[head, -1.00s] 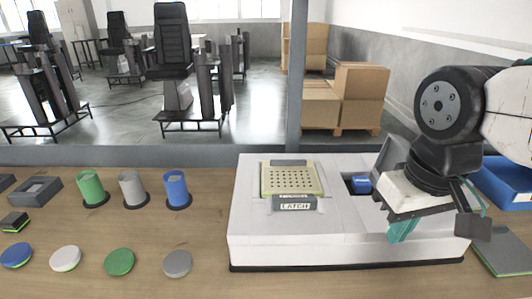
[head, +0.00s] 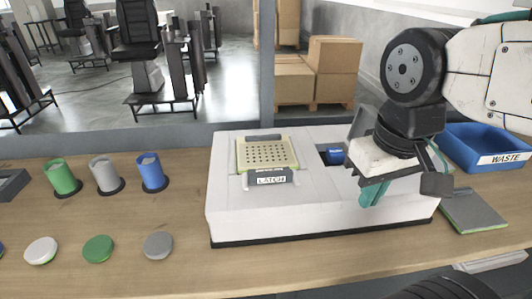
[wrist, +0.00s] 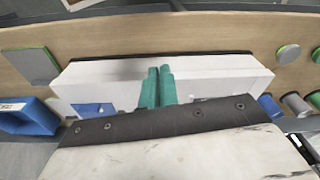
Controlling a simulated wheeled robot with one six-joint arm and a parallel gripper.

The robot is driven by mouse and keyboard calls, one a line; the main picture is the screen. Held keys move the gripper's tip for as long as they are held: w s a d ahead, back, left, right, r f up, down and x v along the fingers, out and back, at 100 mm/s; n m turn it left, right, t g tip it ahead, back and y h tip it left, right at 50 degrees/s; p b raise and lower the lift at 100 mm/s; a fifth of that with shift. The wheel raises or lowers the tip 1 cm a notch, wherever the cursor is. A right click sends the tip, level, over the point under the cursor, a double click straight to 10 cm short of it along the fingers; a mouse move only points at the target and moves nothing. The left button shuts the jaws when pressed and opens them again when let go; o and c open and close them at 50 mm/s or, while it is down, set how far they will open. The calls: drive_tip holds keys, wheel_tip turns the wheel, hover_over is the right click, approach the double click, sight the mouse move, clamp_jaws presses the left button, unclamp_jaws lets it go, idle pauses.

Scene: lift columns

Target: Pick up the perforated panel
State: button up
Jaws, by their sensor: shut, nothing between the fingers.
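The perforated panel (head: 267,155) is a pale yellow-green plate with rows of small holes. It lies flat on the left part of the white fixture (head: 325,225), behind a block labelled LATCH (head: 269,179). My gripper (head: 374,193) is over the right part of the fixture, to the right of the panel. Its teal fingers are together and empty. In the wrist view the shut fingers (wrist: 157,88) point at the white fixture (wrist: 220,72), and the panel is not seen there, probably hidden behind my gripper body.
A blue object (head: 333,156) sits in the fixture's recess. A blue bin labelled WASTE (head: 480,140) and a grey-green pad (head: 473,212) are at the right. Green (head: 62,177), grey (head: 104,174) and blue (head: 152,171) cylinders and several discs stand left.

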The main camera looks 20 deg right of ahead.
drive_tip(key=o, duration=0.5)
drive_tip(key=shift+w, duration=0.1)
drive_tip(key=shift+o, duration=0.8)
drive_tip(key=shift+w+a+r+m, duration=0.1)
drive_tip(key=shift+w+a+m, duration=0.1)
drive_tip(key=shift+w+m, duration=0.1)
drive_tip(key=m+g+y, duration=0.1)
drive_tip(key=m+y, duration=0.8)
drive_tip(key=m, duration=0.5)
approach(271, 135)
drive_tip(key=s+a, duration=0.1)
drive_tip(key=s, duration=0.2)
drive_tip(key=s+a, duration=0.2)
drive_tip(key=s, duration=0.1)
drive_tip(key=s+a+r, duration=0.1)
drive_tip(key=s, duration=0.3)
drive_tip(key=shift+a, duration=0.2)
drive_tip(key=w+d+f+m+y, duration=0.1)
drive_tip(key=w+m, duration=0.1)
drive_tip(key=w, duration=0.1)
drive_tip(key=w+d+f+m+t+y, duration=0.1)
drive_tip(key=w, duration=0.2)
drive_tip(key=w+d+f+m+t+y, duration=0.1)
drive_tip(key=w+m, duration=0.1)
drive_tip(key=w, duration=0.1)
drive_tip(key=shift+d+m, duration=0.3)
drive_tip(key=shift+d, duration=0.05)
drive_tip(key=shift+x, duration=3.85)
